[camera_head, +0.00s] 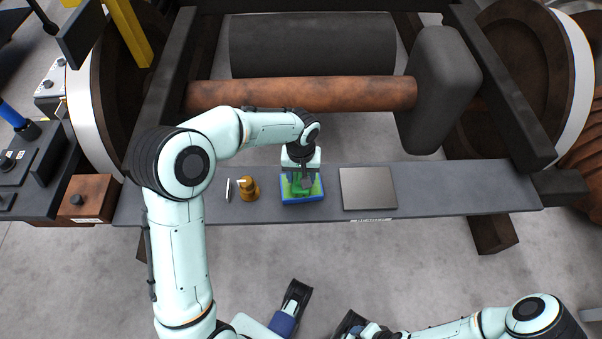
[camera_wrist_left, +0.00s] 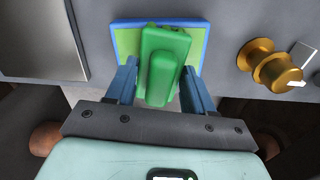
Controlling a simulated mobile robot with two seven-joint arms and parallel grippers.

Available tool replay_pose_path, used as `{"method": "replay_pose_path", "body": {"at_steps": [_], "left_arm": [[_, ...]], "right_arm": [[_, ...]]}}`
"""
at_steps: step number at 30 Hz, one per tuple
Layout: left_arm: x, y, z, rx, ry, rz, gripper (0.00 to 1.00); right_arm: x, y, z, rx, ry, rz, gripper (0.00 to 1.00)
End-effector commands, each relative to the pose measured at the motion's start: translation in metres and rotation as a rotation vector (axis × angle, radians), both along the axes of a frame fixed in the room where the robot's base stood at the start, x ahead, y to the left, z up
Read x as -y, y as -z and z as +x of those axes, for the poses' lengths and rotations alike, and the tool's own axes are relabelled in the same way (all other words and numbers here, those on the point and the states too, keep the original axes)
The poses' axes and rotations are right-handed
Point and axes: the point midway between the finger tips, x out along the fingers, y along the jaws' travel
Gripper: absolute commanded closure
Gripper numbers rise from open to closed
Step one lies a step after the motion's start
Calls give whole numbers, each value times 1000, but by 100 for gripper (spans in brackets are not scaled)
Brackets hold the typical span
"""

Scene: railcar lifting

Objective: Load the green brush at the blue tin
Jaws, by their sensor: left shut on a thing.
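The blue tin (camera_head: 304,202) lies on the dark grey beam, with a light green inside; its blue rim also shows in the left wrist view (camera_wrist_left: 160,21). The green brush (camera_wrist_left: 164,66) is between the fingers of my left gripper (camera_wrist_left: 160,82), which is shut on it. The brush is over the tin and covers part of its green inside. I cannot tell whether they touch. In the head view my left gripper (camera_head: 299,182) points down at the tin.
The beam (camera_head: 435,202) also bears a square grey plate (camera_head: 368,188) right of the tin, and a brass-coloured fitting (camera_head: 249,189) and a small metal pin (camera_head: 228,190) to its left. A rusty axle (camera_head: 300,95) lies behind. The beam's right end is clear.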

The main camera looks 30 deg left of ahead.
Motion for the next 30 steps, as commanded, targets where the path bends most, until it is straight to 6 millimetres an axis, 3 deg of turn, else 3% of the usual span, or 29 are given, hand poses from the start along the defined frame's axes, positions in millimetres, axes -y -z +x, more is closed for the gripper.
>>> {"method": "replay_pose_path", "body": {"at_steps": [11,30], "left_arm": [[0,-3,-1,-3,0,0,72],[0,-56,0,1,1,0,72]], "right_arm": [[0,-4,0,1,0,0,57],[0,-45,6,15,0,0,57]]}}
